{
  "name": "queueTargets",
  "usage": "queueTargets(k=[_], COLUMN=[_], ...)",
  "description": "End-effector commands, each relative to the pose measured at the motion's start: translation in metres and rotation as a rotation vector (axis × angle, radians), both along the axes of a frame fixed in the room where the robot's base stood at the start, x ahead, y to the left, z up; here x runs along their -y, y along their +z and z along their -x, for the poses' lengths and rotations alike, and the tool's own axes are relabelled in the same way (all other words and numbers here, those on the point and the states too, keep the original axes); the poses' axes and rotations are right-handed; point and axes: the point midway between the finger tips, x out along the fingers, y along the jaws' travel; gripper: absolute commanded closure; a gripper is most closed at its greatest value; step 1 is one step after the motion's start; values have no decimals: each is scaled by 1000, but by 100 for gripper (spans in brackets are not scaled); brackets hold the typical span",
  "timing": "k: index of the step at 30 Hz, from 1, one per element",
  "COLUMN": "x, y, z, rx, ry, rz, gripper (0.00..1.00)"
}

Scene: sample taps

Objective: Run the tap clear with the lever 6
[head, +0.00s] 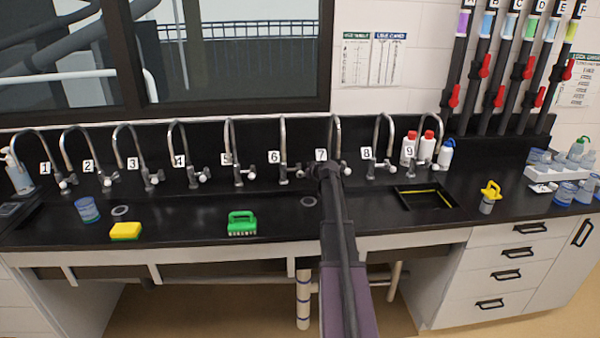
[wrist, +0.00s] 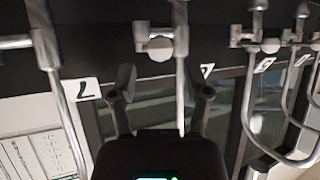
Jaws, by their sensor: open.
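Tap 6 (head: 283,138) is a tall gooseneck at the back of the black bench, with its label "6" (head: 274,157) to its left. Its small pale lever (head: 298,173) shows low on its right side. My gripper (head: 325,168) is just right of this lever in the head view, in front of tap 7; its fingers are hard to make out there. In the wrist view, which looks upside down, my gripper (wrist: 163,90) is open and empty. A tap with a round lever end (wrist: 160,48) shows beyond and between the fingers. Contact cannot be told.
Tap 7 (head: 333,132) stands close behind my gripper, its lever at the right. More numbered taps line the backsplash. A green brush (head: 242,223), yellow sponge (head: 125,230) and blue cup (head: 88,210) are on the bench to the left. A yellow-topped container (head: 489,198) stands at right.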

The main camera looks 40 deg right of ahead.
Motion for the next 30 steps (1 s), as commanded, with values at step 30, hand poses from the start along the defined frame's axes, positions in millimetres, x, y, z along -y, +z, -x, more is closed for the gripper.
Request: queueTargets(k=[30], x=[-6], y=[18], z=[30], rx=[0], ry=[1], rz=[0], gripper=[37])
